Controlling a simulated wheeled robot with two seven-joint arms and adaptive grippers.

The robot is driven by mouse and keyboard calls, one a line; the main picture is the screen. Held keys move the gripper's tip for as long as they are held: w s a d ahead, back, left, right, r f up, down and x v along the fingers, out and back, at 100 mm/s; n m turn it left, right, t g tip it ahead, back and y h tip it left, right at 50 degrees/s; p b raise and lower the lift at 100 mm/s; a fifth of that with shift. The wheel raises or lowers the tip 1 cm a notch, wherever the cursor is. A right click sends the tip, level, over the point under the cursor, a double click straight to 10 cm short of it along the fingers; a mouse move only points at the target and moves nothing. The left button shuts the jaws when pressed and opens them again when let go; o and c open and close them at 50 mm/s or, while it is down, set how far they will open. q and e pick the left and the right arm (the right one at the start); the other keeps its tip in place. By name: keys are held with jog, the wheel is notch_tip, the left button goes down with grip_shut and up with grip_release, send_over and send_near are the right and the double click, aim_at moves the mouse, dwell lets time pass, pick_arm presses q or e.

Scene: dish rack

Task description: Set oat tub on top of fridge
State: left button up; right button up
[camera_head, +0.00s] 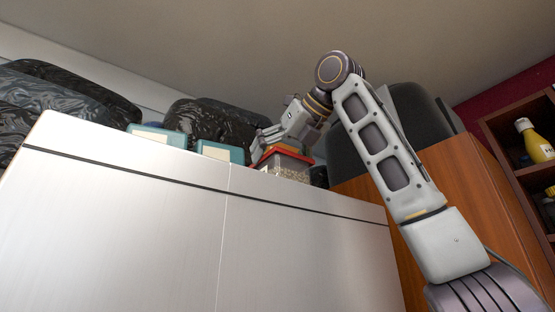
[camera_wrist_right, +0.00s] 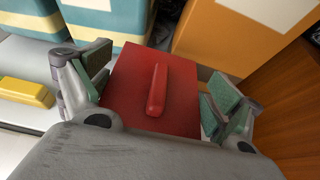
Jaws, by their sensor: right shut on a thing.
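The oat tub (camera_head: 288,170) has a red lid and a clear body with pale oats showing inside. It is at the top front edge of the silver-white fridge (camera_head: 130,225), near its right end, and looks upright. I cannot tell whether its base touches the fridge top. My right gripper (camera_head: 272,142) reaches it from above and is shut on it. In the right wrist view, the red lid (camera_wrist_right: 128,88) with its raised handle lies between the two green finger pads; the tub's body is hidden below. My left gripper is not in view.
Two teal boxes (camera_head: 157,135) (camera_head: 220,151) stand left of the tub. An orange box (camera_wrist_right: 232,35) stands close by in the wrist view, with a yellow block (camera_wrist_right: 25,92) at the left. Black bags (camera_head: 205,122) lie behind. A wooden cabinet (camera_head: 350,192) adjoins the fridge's right side.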

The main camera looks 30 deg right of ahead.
jog(key=shift+f, duration=0.15)
jog(key=shift+f+b, duration=0.4)
jog(key=shift+f, duration=0.2)
jog(key=shift+f, duration=0.25)
dwell(0.6)
jog(key=o, duration=1.2)
jog(key=shift+s, duration=0.1)
jog(key=shift+v, duration=5.9)
jog(key=shift+c, duration=0.4)
grip_shut()
